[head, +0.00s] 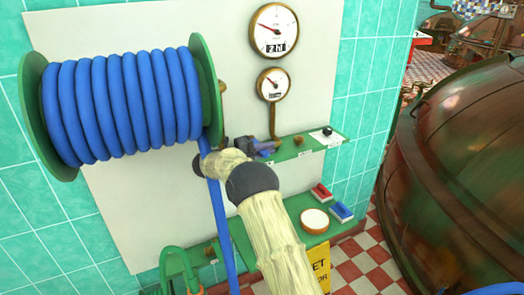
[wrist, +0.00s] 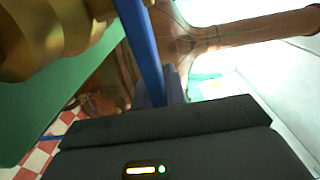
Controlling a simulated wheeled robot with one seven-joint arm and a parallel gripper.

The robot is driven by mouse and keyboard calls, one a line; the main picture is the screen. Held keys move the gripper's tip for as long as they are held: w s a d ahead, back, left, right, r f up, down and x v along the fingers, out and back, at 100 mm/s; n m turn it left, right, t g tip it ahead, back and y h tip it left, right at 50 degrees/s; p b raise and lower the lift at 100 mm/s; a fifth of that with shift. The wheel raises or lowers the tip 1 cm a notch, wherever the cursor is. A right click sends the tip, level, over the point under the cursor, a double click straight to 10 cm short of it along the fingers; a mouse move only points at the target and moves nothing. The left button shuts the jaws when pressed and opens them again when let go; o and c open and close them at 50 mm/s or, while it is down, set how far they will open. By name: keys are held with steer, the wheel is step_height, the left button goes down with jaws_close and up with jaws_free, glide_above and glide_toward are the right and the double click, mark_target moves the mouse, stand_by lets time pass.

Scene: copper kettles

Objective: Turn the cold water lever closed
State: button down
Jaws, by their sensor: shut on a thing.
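The cold water lever is a blue bar (wrist: 142,45), which runs down from the top of the wrist view beside a brass fitting (wrist: 50,40). Its lower end goes between the dark fingers of my gripper (wrist: 158,88). My gripper is shut on it. In the head view my gripper (head: 256,149) is at the green shelf under the gauges, with a small blue part of the lever (head: 266,146) showing at its tip. My own arm and hand hide most of the lever and its mount there.
A blue hose reel (head: 120,105) stands left of my gripper, its hose (head: 222,240) hanging close by my arm. Two gauges (head: 274,30) are above the shelf (head: 310,143). A lower green shelf (head: 290,210) holds small items. A large copper kettle (head: 460,180) fills the right.

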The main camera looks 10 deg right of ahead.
steer(key=shift+w+a+r, duration=0.1)
steer(key=shift+a+r, duration=0.1)
steer(key=shift+r, duration=0.05)
steer(key=c, duration=1.9)
jaws_free()
steer(key=o, duration=0.5)
steer(key=shift+f, duration=0.15)
steer(key=shift+c, duration=0.2)
steer(key=shift+d, duration=0.1)
steer(key=shift+f, duration=0.1)
steer(key=b+v, duration=0.1)
steer(key=v, duration=1.6)
steer(key=shift+a, duration=0.25)
steer(key=shift+w+d, duration=0.1)
